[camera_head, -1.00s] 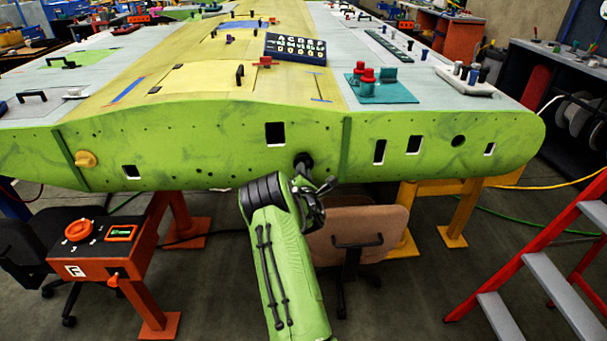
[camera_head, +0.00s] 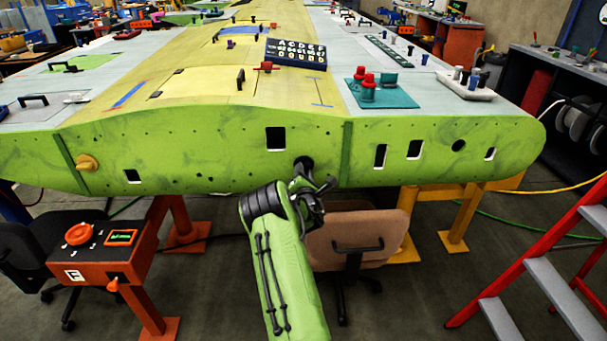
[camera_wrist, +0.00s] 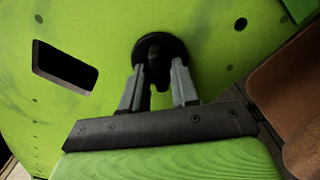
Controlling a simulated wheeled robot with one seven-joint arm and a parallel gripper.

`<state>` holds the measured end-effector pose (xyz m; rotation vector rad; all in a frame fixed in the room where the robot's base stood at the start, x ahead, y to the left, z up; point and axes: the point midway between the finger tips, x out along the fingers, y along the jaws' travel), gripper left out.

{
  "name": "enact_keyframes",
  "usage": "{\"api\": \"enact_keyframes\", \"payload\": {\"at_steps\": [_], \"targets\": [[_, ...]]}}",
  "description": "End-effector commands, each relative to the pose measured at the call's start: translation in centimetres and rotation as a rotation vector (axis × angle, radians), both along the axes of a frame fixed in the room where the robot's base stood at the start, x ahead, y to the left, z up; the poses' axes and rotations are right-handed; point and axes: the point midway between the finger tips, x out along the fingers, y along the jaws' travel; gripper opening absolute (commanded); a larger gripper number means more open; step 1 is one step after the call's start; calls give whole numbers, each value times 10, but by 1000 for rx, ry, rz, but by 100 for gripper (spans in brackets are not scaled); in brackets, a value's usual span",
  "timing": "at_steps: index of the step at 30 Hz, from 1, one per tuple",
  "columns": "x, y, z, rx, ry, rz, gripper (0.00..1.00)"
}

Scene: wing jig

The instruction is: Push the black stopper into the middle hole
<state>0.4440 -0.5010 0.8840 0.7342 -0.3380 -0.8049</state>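The black stopper (camera_wrist: 176,44) shows in the wrist view as a round dark disc against the green panel, with a knob towards me. My gripper (camera_wrist: 158,66) has its two grey fingers on either side of that knob, close against it. In the head view the stopper (camera_head: 303,163) is a dark round shape at the middle hole, low on the green panel (camera_head: 220,150). My gripper (camera_head: 314,188) is just below and in front of it there. The hole's inside is hidden, and I cannot tell how deep the stopper sits.
Rectangular openings (camera_head: 275,138) and (camera_head: 414,149) and a round hole (camera_head: 458,146) are in the panel. A yellow knob (camera_head: 87,163) is at the left. A brown chair (camera_head: 355,236) stands below, right of my arm. An orange box (camera_head: 98,255) is left and a red ladder (camera_head: 530,250) right.

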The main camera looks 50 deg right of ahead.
Motion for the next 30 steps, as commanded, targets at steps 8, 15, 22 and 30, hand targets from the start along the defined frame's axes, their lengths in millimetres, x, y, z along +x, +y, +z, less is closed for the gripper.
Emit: {"api": "enact_keyframes", "payload": {"at_steps": [8, 15, 22, 30], "targets": [[0, 0, 0, 0, 0, 0, 44], [-11, 13, 0, 3, 1, -1, 44], [-48, 54, -3, 4, -1, -2, 44], [-87, 99, -7, 0, -2, 0, 44]]}}
